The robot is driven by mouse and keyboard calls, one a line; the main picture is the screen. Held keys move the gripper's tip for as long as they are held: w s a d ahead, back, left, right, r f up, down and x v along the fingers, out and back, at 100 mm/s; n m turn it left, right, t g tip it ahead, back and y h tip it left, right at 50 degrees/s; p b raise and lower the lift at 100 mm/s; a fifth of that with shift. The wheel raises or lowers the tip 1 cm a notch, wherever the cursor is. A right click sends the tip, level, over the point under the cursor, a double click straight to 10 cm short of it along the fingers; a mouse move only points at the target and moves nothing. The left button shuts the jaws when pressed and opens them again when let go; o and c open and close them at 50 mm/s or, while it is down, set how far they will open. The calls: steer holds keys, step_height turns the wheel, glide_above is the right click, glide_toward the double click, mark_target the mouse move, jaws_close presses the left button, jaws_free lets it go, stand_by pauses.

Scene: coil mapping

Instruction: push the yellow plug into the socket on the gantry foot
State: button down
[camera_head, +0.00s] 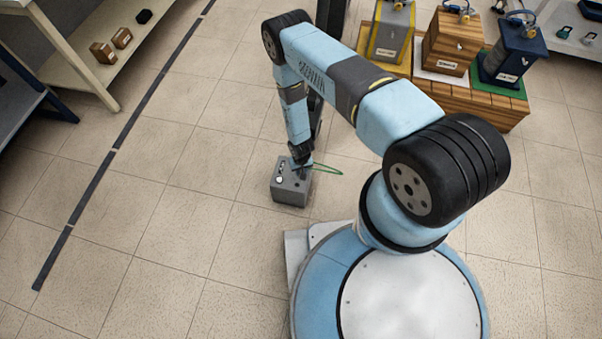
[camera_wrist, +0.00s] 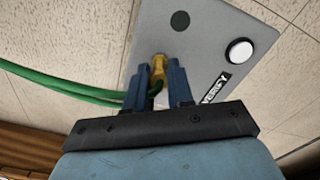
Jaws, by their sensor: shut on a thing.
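My gripper (camera_wrist: 160,88) is shut on the yellow plug (camera_wrist: 159,63), which shows between the two blue fingers in the wrist view. A green cable (camera_wrist: 70,88) runs from the plug off to the left. The plug's tip is right at the face of the grey box (camera_wrist: 200,25), the gantry foot. I cannot tell how deep it sits, as the fingers and plug hide the socket. In the head view my gripper (camera_head: 300,165) is at the top of the grey box (camera_head: 290,192), which stands on the floor.
The box face carries a dark round spot (camera_wrist: 180,21), a white round button (camera_wrist: 239,51) and a partly hidden label (camera_wrist: 215,88). Wooden pedestals (camera_head: 450,90) stand at the back right. Shelves (camera_head: 110,40) stand at the left. The tiled floor left of the box is clear.

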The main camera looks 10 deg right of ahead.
steer(key=shift+r, duration=1.4)
stand_by(0.4)
steer(key=shift+r, duration=1.65)
